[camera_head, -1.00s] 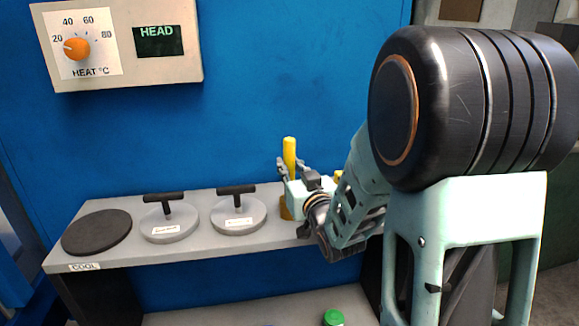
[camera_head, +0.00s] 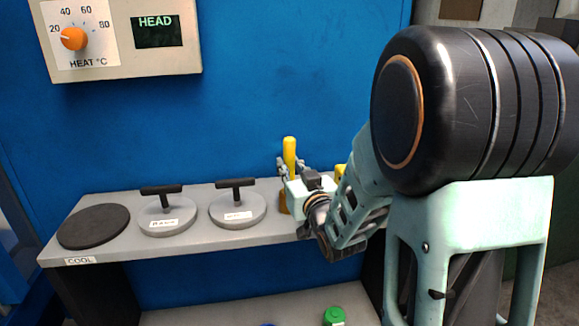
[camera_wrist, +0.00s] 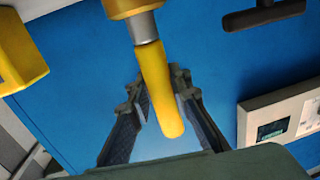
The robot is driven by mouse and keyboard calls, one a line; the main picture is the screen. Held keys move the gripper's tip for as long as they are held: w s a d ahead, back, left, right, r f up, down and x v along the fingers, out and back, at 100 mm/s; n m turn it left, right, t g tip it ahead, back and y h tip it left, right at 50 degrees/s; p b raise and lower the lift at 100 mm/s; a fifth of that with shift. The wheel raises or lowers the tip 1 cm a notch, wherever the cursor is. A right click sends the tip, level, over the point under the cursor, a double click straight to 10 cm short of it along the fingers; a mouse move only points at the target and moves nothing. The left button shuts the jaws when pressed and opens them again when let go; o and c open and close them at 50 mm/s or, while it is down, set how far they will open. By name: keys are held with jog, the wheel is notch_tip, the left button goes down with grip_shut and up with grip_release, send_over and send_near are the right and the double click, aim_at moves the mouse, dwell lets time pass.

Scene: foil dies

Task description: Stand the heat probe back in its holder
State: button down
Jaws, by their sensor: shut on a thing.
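The heat probe is upright, and its yellow handle (camera_head: 289,148) rises above the grey shelf. In the wrist view, the handle (camera_wrist: 160,90) passes between the two fingers, with a grey metal collar at its upper end. My gripper (camera_head: 291,165) is shut on the handle from the right. The brown-yellow holder (camera_head: 283,203) stands on the shelf directly below the probe, partly hidden by my gripper. It seems to show in the wrist view (camera_wrist: 127,8) beside the collar. I cannot tell how far the probe sits in it.
Two grey dies with black T-handles (camera_head: 166,216) (camera_head: 237,209) stand left of the holder. A dark round pad (camera_head: 93,227) lies at the shelf's left end. A yellow block (camera_wrist: 18,50) is close by. The heat panel (camera_head: 170,70) hangs above. A green-capped item (camera_head: 334,316) is below.

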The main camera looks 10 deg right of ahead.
aim_at(290, 138)
jog(key=shift+f+b, duration=0.95)
jog(key=shift+b, duration=0.05)
jog(key=c, duration=1.7)
grip_release()
notch_tip(290, 138, up, 10)
jog(key=shift+r, duration=0.1)
jog(key=shift+r, duration=0.1)
